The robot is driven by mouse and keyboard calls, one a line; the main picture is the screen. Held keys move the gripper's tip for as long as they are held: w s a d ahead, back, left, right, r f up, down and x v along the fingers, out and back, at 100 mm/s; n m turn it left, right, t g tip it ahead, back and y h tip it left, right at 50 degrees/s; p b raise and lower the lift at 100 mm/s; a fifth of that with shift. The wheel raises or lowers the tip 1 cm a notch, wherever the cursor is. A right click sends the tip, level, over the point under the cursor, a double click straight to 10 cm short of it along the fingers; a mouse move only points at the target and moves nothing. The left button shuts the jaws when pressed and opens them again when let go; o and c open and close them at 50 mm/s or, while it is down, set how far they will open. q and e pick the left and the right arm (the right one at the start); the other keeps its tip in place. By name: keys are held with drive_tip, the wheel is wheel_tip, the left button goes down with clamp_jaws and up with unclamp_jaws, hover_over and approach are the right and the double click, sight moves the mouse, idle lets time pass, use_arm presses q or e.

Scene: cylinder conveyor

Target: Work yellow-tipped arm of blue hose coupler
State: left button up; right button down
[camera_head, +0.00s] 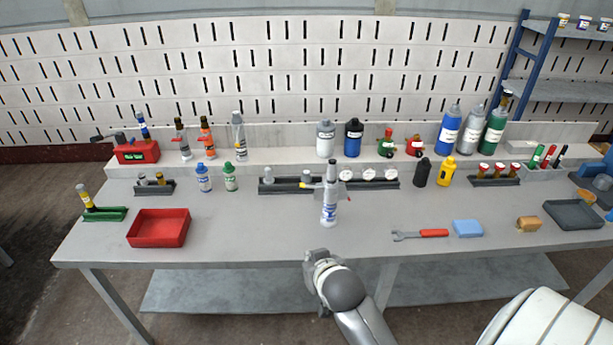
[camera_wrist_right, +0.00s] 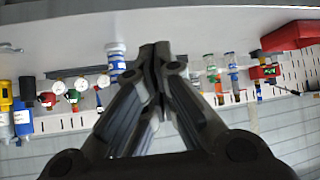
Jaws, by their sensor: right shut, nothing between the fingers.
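A grey piece with a yellow-tipped arm (camera_head: 306,185) sticks out to the left behind a white bottle (camera_head: 329,211) at the table's middle. Another grey arm shows to the bottle's right. I cannot tell whether this is the blue hose coupler, as the bottle hides its body. My right gripper (camera_head: 318,260) is at the table's front edge, below and in front of the bottle. It is shut and empty. In the right wrist view its fingers (camera_wrist_right: 155,52) meet beside a white and blue bottle (camera_wrist_right: 116,62). My left gripper is out of view.
A red tray (camera_head: 158,228) lies at left. A wrench (camera_head: 420,234) and a blue sponge (camera_head: 467,228) lie at right. The table between tray and bottle is clear.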

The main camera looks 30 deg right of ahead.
drive_tip(key=w+d+r+m+t+h, duration=0.3)
drive_tip(key=w+d+r, duration=0.5)
drive_tip(key=w+r, duration=0.3)
drive_tip(key=shift+w+d+r+m+t+h, duration=0.25)
drive_tip(key=shift+r+m+t, duration=0.35)
drive_tip(key=shift+m, duration=0.3)
drive_tip(key=p, duration=0.2)
hover_over(310, 186)
drive_tip(key=s+a, duration=0.1)
wheel_tip(310, 186, down, 2)
drive_tip(key=shift+a+f, duration=0.25)
drive_tip(key=shift+f, duration=0.8)
drive_tip(key=shift+a+f, duration=0.2)
drive_tip(key=shift+f, duration=0.8)
drive_tip(key=shift+d+f+h, duration=0.1)
drive_tip(key=shift+h, duration=0.15)
